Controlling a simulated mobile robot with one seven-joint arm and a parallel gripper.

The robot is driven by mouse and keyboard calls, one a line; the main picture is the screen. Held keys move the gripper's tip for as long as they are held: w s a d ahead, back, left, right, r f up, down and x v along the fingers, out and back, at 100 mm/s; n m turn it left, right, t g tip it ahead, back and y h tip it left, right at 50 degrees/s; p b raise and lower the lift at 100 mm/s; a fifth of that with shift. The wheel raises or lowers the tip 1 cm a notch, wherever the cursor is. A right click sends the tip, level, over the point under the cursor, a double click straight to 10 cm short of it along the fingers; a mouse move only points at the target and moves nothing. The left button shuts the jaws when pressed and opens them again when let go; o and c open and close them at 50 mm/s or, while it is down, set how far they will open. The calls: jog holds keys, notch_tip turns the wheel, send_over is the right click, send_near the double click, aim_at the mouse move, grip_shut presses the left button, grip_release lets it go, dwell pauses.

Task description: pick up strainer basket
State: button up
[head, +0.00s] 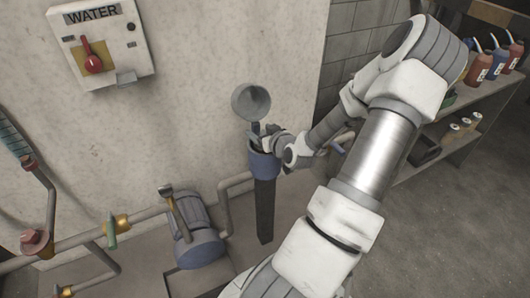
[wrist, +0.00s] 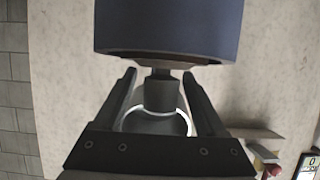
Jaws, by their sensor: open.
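A dark upright housing (head: 265,210) with a blue collar (head: 263,165) stands against the wall in the head view. The blue collar also fills the top of the wrist view (wrist: 168,28). A short grey post (wrist: 160,95), seemingly the top of the strainer basket, comes out of the collar's opening. Any mesh part is hidden. A round grey cup-like lid (head: 250,102) stands above the collar, its pale rim (wrist: 155,112) behind the post in the wrist view. My gripper (wrist: 160,76) is open, with one finger on each side of the post and gaps visible.
A blue-grey pump (head: 200,245) and pipes (head: 150,214) lie left of the housing. The wall (head: 200,60) is close behind, with a WATER panel (head: 122,48) at upper left. A shelf (head: 440,150) with bottles and cans stands at right.

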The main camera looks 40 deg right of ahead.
grip_shut()
dwell(1.4)
